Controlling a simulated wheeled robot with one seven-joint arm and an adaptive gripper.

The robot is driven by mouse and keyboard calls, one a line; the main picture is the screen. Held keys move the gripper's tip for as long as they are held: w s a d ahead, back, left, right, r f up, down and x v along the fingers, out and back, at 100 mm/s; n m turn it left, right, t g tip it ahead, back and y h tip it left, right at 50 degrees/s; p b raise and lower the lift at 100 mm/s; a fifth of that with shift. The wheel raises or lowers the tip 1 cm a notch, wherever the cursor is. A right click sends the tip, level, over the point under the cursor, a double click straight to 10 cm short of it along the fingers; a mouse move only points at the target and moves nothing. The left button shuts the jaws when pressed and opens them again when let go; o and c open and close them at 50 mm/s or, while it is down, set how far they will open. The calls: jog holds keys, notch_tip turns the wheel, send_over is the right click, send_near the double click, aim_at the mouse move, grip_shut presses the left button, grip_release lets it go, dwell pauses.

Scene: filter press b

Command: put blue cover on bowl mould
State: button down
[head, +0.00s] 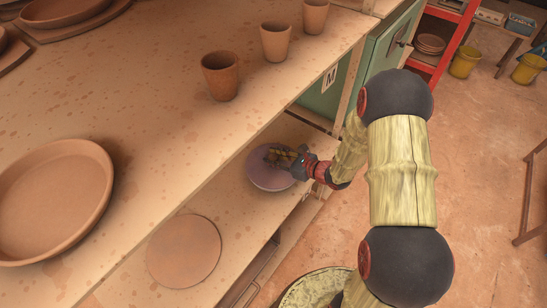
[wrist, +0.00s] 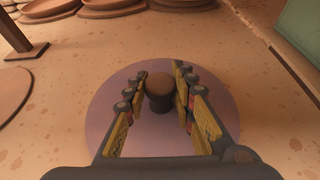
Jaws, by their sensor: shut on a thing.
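A round mauve-blue cover (head: 268,180) with a dark knob is on the lower shelf in the head view. It also shows in the wrist view (wrist: 105,105), with its knob (wrist: 159,92) between my fingers. My gripper (head: 279,157) is shut on the knob from the front right, and its fingers hide part of the cover's top. In the wrist view my gripper (wrist: 159,100) has one finger on each side of the knob. I cannot tell whether the cover rests on the shelf or on something beneath it. I cannot make out the bowl mould.
A flat terracotta disc (head: 184,250) lies on the lower shelf (head: 232,222), left of the cover. The upper shelf holds a large dish (head: 52,205) and clay cups (head: 221,76). A green cabinet (head: 383,58) stands behind. A post (wrist: 17,32) rises at the wrist view's left.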

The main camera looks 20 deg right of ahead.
jog(key=shift+f, duration=0.2)
jog(key=c, duration=1.5)
grip_release()
jog(key=shift+r, duration=0.15)
